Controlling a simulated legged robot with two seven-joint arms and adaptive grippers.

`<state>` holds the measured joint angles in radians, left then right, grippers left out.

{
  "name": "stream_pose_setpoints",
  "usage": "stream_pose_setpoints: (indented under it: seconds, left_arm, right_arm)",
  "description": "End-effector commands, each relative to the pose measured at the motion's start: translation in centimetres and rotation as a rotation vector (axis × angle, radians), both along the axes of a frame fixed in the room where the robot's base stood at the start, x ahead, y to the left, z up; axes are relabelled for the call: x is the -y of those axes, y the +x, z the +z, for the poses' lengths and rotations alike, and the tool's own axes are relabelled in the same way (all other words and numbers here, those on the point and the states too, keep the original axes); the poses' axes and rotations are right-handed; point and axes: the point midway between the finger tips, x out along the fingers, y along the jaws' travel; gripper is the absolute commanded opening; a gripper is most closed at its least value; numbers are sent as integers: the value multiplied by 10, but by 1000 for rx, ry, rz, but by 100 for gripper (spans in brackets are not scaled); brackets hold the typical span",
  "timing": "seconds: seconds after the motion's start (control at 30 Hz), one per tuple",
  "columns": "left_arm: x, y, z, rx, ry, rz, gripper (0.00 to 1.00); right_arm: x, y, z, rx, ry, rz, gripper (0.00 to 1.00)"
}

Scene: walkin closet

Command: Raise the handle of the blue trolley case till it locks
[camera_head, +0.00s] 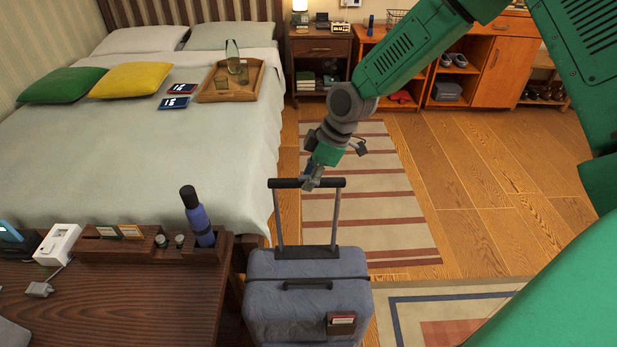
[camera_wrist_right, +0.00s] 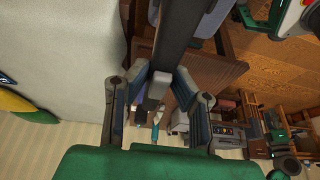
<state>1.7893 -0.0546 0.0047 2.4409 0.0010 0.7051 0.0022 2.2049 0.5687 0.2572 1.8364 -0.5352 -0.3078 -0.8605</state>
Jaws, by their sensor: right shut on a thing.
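The blue trolley case (camera_head: 307,300) stands upright on the floor in the lower middle of the head view. Its telescopic handle is up, with two grey rods rising from the dark base plate to a black crossbar (camera_head: 290,183). My right gripper (camera_head: 312,182) is at the middle of this crossbar, shut on it from above. In the right wrist view the dark crossbar (camera_wrist_right: 176,35) runs between the two fingers of the right gripper (camera_wrist_right: 158,98). I cannot tell whether the rods are locked. My left gripper is not in view.
A dark wooden desk (camera_head: 130,300) with a blue bottle (camera_head: 197,215) stands left of the case. The bed (camera_head: 120,180) lies behind the desk. A striped rug (camera_head: 370,205) and open wood floor (camera_head: 480,200) are to the right.

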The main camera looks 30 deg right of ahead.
Motion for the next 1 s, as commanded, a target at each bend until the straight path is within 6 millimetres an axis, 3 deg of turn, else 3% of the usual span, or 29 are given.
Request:
stream_pose_setpoints:
  seconds: [0.17, 0.7, 1.0]
  left_arm:
    - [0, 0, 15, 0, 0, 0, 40]
    - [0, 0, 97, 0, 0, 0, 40]
    - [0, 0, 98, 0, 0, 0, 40]
  right_arm:
    - [1, 2, 19, 5, -1, -2, 0]
    - [1, 3, 120, 9, 0, -3, 0]
    - [1, 3, 123, 8, 1, -3, 0]
